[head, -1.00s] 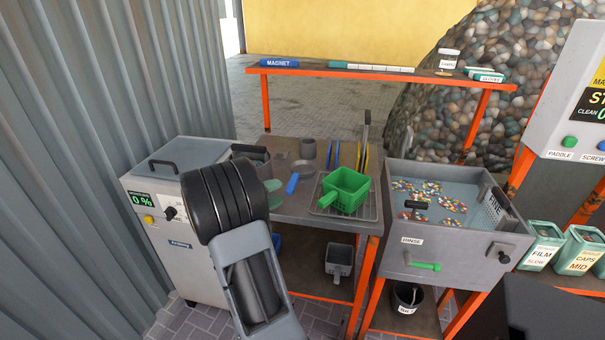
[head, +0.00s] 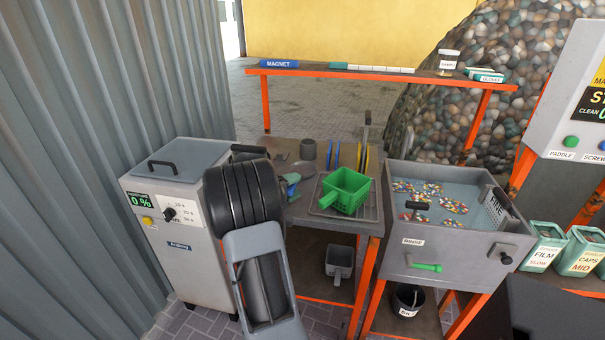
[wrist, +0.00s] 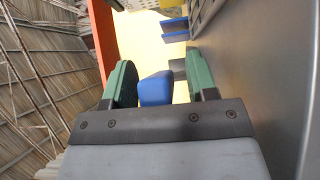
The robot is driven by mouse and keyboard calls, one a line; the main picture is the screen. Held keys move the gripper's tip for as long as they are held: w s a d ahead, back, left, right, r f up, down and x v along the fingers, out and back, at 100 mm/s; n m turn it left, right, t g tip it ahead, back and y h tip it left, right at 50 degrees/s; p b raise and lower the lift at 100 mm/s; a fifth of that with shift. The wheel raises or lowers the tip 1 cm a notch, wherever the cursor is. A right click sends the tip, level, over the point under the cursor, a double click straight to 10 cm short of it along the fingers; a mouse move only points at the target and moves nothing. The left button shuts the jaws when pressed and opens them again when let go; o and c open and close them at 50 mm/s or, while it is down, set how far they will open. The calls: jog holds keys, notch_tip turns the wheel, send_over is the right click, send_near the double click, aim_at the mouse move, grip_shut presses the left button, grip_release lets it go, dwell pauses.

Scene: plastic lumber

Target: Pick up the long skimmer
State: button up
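A tool with a blue handle and a grey round head (head: 303,168) lies on the grey workbench; I take it for the skimmer, though I cannot tell if it is the long one. My gripper (head: 289,187) is low at the bench's left part, by the handle, and partly hides it. In the wrist view, the blue handle (wrist: 156,89) shows between my two green fingers (wrist: 162,80). The fingers are apart, with a gap between the handle and the right finger. The handle's far end is hidden.
A green basket (head: 346,190) stands on a rack right of my gripper. A dark grey cup (head: 308,149) and upright blue and yellow tools (head: 361,156) stand behind. A grey machine (head: 172,215) is at left. The rinse tank (head: 465,252) is at right.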

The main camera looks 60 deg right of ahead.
grip_shut()
dwell(0.4)
